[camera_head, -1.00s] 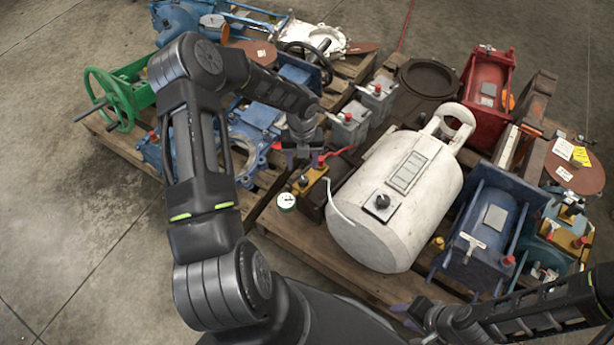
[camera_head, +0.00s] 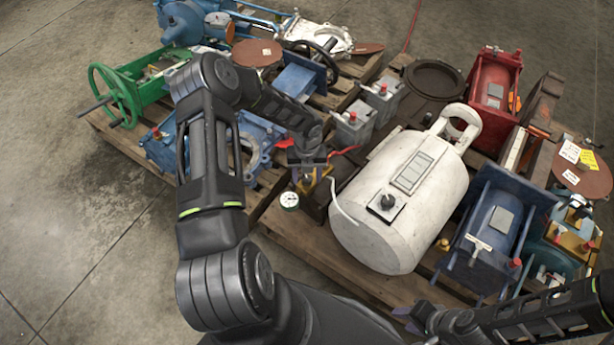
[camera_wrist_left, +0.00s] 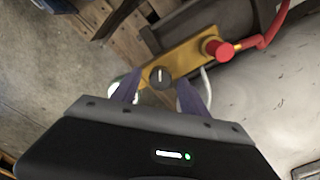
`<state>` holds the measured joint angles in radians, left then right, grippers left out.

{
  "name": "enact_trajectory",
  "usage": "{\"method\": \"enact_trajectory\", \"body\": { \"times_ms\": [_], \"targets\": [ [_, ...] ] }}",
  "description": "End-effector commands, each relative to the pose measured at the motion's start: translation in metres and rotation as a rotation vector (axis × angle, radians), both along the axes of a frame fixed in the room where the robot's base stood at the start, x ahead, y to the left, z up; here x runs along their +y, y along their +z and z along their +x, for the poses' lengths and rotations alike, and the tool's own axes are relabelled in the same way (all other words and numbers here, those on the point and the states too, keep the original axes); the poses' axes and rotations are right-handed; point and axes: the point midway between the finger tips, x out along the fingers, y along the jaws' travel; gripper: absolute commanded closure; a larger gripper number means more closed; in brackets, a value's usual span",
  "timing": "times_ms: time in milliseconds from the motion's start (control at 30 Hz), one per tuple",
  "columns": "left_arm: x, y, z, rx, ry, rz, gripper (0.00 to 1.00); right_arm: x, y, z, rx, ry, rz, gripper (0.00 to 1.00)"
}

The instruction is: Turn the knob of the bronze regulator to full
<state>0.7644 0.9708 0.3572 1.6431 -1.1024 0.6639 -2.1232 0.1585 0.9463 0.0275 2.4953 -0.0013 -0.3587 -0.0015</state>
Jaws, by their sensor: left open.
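The bronze regulator (camera_wrist_left: 185,58) is a gold-brown block with a black knob (camera_wrist_left: 160,77), whose white mark points nearly straight up in the left wrist view. A red knob (camera_wrist_left: 217,48) with a red hose sits at its other end. In the head view the regulator (camera_head: 322,183) is mostly hidden by my left gripper (camera_head: 307,180). In the left wrist view my left gripper (camera_wrist_left: 160,97) is open, its fingers on either side of the black knob's near edge; contact cannot be told. My right gripper (camera_head: 408,318) is low in the head view, its jaws unclear.
A white tank (camera_head: 405,205) with its own dark dial stands right of the regulator. A round gauge (camera_head: 289,200) is at its left. A blue cylinder unit (camera_head: 490,225), grey boxes (camera_head: 353,125) and a green handwheel (camera_head: 115,95) crowd the pallets. Bare floor lies left.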

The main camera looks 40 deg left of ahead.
Motion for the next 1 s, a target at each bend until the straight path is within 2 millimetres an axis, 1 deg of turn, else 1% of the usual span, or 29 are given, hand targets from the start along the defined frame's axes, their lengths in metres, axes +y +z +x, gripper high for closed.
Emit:
{"method": "enact_trajectory", "body": {
  "times_ms": [200, 833, 1000],
  "targets": [
    [0.0001, 0.0001, -0.0001, 0.000, 0.000, 0.000, 0.48, 0.0000, 0.0002, 0.0000, 0.000, 0.000, 0.000, 0.64],
    [-0.0001, 0.0004, -0.0001, 0.000, 0.000, 0.000, 1.00, 0.0000, 0.0002, 0.0000, 0.000, 0.000, 0.000, 0.64],
    [-0.0001, 0.0004, -0.0001, 0.000, 0.000, 0.000, 1.00, 0.0000, 0.0002, 0.0000, 0.000, 0.000, 0.000, 0.64]
  ]
}}
